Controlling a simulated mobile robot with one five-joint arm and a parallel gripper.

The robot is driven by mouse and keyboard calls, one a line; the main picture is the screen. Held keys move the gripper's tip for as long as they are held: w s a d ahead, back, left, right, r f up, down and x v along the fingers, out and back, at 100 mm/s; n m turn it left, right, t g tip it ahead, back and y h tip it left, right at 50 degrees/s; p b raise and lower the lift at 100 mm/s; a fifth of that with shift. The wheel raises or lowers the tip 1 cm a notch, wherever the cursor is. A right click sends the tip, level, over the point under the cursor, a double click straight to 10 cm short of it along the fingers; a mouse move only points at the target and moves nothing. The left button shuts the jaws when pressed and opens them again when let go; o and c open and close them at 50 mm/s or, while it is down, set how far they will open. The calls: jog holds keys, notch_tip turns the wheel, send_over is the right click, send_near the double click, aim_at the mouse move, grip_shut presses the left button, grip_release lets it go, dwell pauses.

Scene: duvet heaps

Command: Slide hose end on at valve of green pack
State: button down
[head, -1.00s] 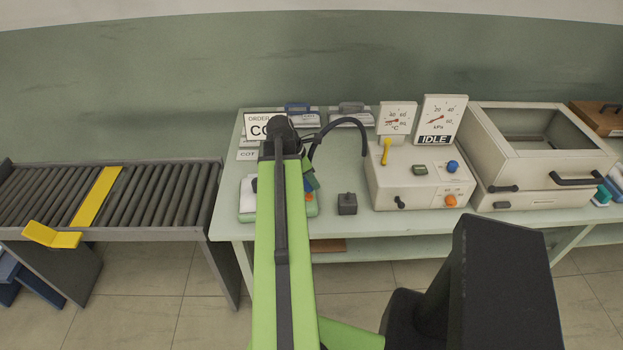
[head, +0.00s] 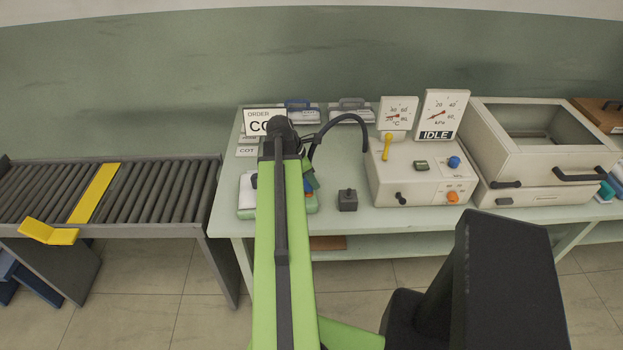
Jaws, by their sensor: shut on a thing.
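The green pack (head: 247,213) lies on the bench at its front left, with white material on its top. My green arm covers its middle, and its valve cannot be made out. The black hose (head: 345,119) arcs from the white machine (head: 418,183) over to the left and comes down behind my arm. My gripper (head: 308,176) shows only in part, at the right side of my arm above the pack. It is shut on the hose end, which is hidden. Whether the hose end touches the valve cannot be seen.
A small dark block (head: 347,201) stands right of the pack. An order card (head: 262,121) and packs with handles (head: 352,111) are at the back. A glass-topped box (head: 540,140) stands right of the machine. A roller conveyor (head: 150,195) is at the left.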

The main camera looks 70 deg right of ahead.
jog(key=shift+f+b, duration=1)
jog(key=shift+f, duration=0.1)
jog(key=c, duration=0.9)
grip_release()
jog(key=shift+c, duration=0.2)
jog(key=p+v, duration=1.6)
jog(key=v, duration=0.1)
jog(key=shift+r, duration=0.3)
